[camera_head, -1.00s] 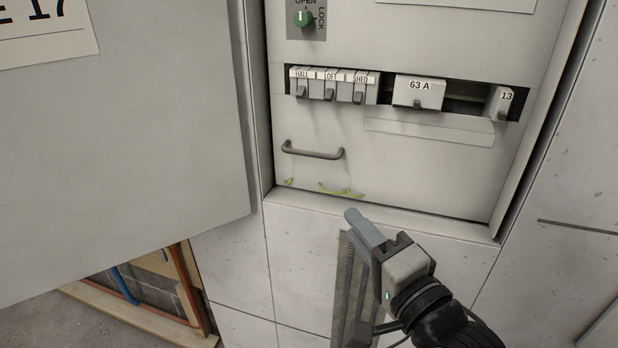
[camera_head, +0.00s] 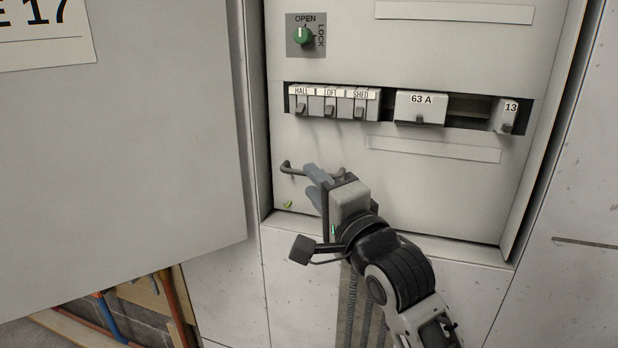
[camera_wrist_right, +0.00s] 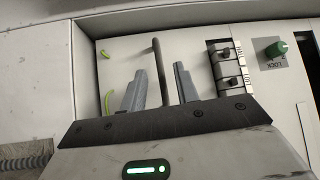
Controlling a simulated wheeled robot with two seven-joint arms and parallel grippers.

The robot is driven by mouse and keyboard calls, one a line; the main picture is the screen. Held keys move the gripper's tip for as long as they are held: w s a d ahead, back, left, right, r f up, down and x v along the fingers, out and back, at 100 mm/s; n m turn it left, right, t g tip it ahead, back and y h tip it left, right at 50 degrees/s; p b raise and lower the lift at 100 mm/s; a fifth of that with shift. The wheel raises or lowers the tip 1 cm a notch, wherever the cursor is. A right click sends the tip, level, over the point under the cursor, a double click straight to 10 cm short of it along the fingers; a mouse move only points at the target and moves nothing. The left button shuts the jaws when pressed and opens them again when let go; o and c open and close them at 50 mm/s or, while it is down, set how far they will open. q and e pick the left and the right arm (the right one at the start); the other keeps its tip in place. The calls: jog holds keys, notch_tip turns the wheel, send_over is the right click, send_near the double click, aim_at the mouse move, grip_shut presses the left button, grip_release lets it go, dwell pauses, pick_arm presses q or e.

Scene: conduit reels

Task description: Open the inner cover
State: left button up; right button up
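The inner cover (camera_head: 430,190) is a pale grey panel inside the cabinet. Its dark bar handle (camera_head: 288,168) is at the lower left, partly hidden by my right gripper (camera_head: 316,182). In the right wrist view, my right gripper (camera_wrist_right: 160,78) is open, with the handle (camera_wrist_right: 157,55) showing between its two fingers and a gap on each side. A green knob (camera_head: 303,36) sits at the upper left of the cover, with OPEN above it and LOCK to its right. The cover sits in its frame. My left gripper is not in view.
An outer door (camera_head: 130,160) stands swung open on the left. Breaker switches (camera_head: 330,104) and a 63 A block (camera_head: 420,107) sit in a slot above the handle. A yellow-green wire piece (camera_head: 287,205) shows below the handle.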

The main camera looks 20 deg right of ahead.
jog(key=shift+x, duration=1.35)
grip_shut()
